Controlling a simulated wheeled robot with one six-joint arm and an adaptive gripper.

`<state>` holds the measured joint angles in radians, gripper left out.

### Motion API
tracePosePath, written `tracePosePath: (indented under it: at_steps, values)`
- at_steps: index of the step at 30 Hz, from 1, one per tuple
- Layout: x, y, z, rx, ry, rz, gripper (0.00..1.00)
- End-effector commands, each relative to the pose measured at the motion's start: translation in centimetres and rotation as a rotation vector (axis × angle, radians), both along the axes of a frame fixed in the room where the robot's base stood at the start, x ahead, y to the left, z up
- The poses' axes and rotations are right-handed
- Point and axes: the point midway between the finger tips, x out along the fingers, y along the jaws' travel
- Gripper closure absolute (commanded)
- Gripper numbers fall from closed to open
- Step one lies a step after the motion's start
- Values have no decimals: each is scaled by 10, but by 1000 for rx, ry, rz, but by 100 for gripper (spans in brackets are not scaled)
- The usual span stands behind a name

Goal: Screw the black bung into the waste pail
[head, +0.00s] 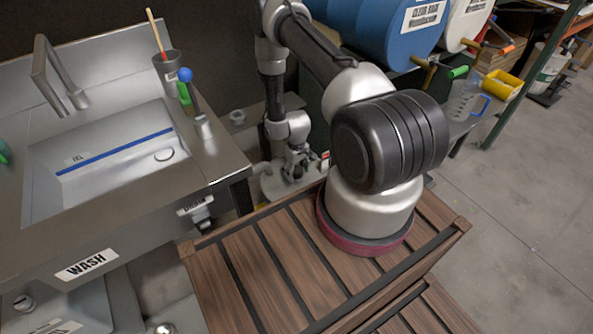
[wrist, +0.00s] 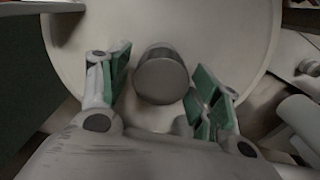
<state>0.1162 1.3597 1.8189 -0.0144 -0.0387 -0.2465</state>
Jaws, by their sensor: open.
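My gripper (head: 297,160) points down over a pale surface low between the sink and my arm; it also shows in the wrist view (wrist: 165,88). Its two green-padded fingers are apart. Between them is a dark grey round cap (wrist: 160,76), which looks like the bung, with gaps to both pads. It sits at or above the pale round top of the waste pail (wrist: 225,35). I cannot tell whether its thread is engaged. In the head view the pail top (head: 272,186) is partly behind my gripper, and the bung cannot be made out.
A steel sink (head: 110,165) marked WASH stands at left, its edge close to my gripper. A blue drum (head: 395,30) and a shelf with a clear jug (head: 465,100) and yellow bin (head: 498,82) are at right. In the wrist view, pale rounded parts (wrist: 300,118) lie beside the pail.

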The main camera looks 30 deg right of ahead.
Motion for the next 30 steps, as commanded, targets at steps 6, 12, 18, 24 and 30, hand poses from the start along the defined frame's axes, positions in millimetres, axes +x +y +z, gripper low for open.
tracePosePath:
  at_steps: [6, 12, 18, 24, 30]
  values:
    - [-1, 1, 0, 0, 1, 370, 37]
    - [-2, 2, 0, 0, 1, 753, 37]
    - [-3, 3, 0, 0, 1, 1080, 37]
    - [-3, 4, 0, 0, 1, 1167, 37]
    - [-3, 4, 0, 0, 1, 1165, 48]
